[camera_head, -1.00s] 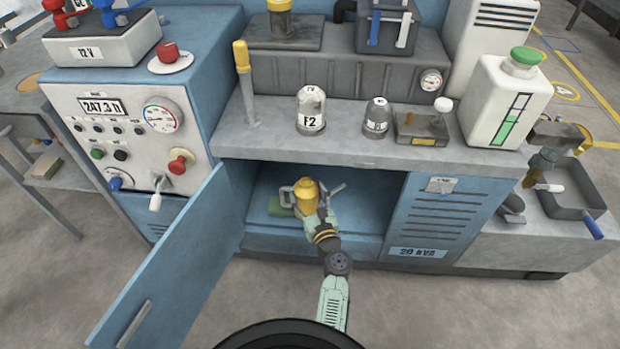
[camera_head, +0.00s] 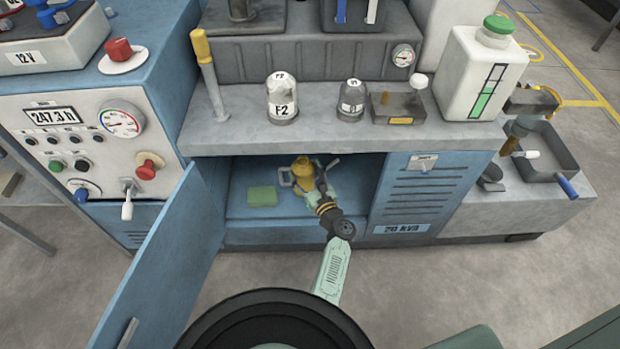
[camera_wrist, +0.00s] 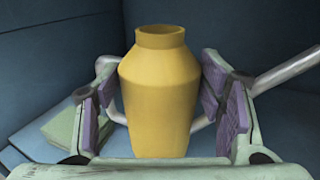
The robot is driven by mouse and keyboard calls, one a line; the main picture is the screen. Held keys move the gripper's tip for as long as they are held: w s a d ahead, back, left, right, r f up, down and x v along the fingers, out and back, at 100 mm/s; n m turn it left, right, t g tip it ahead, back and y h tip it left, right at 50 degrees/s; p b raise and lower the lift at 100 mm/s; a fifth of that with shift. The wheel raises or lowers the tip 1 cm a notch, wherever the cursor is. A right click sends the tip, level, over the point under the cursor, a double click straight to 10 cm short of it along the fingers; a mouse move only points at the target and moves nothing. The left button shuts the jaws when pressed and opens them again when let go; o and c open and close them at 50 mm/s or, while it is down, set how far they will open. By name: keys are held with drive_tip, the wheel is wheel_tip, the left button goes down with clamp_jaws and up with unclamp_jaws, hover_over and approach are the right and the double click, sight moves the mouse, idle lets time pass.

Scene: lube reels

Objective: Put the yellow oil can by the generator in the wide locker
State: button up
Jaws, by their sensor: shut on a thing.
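The yellow oil can (camera_head: 302,173) is upright inside the open blue locker (camera_head: 246,206) under the bench, with a grey handle on its left and a spout on its right. My gripper (camera_head: 311,185) reaches in from the front and is shut on the can. In the wrist view the can (camera_wrist: 160,92) stands between the purple pads of my gripper (camera_wrist: 165,105). The can's base is hidden, so I cannot tell if it touches the locker floor.
A green block (camera_head: 262,196) lies on the locker floor left of the can; it also shows in the wrist view (camera_wrist: 62,132). The blue door (camera_head: 165,265) stands open at the left. The grey benchtop (camera_head: 330,130) overhangs, and a closed louvred panel (camera_head: 428,192) borders the right.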

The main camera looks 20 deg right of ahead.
sight(313, 181)
drive_tip(key=shift+w+d, duration=0.25)
drive_tip(key=shift+d, duration=0.25)
drive_tip(key=shift+w+d+f+b, duration=0.15)
drive_tip(key=shift+d+b, duration=0.2)
drive_tip(key=shift+d, duration=0.2)
wheel_tip(313, 181, down, 3)
drive_tip(key=b, duration=0.3)
drive_tip(key=shift+a+f, duration=0.15)
drive_tip(key=shift+f, duration=0.25)
drive_tip(key=o, duration=1.5)
drive_tip(key=shift+c, duration=0.2)
drive_tip(key=shift+r, duration=0.1)
